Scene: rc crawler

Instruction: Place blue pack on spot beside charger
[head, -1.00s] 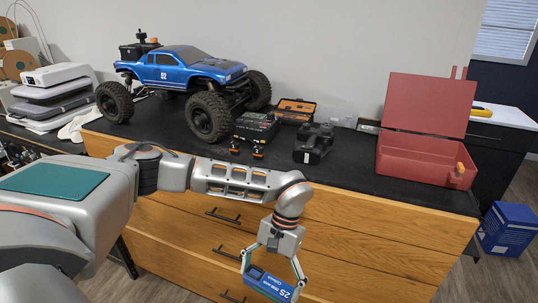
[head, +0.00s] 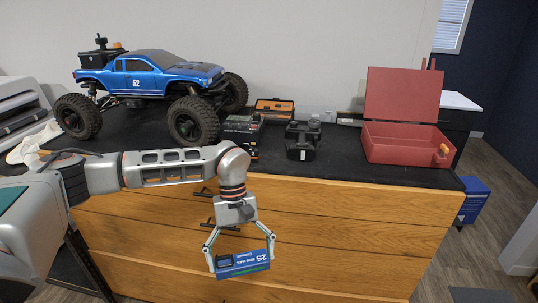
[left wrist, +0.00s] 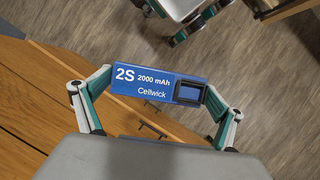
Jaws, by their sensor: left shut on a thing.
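The blue pack (head: 240,266), marked 2S, 2000 mAh and Cellwick, is held in my left gripper (head: 242,262). The gripper's two fingers close on the pack's ends, in front of the drawers and below the counter top. In the left wrist view the pack (left wrist: 158,84) spans between the fingers (left wrist: 158,98), label showing. A black box with dark top (head: 241,130), perhaps the charger, sits on the counter beside the truck's front wheel. A black device (head: 302,142) stands to its right. I cannot make out a marked spot on the counter.
The blue RC crawler (head: 150,78) stands on the left of the black counter (head: 345,172). An open red case (head: 405,143) is at the right end. A small open orange-black box (head: 274,107) lies behind. Some counter before the red case is bare.

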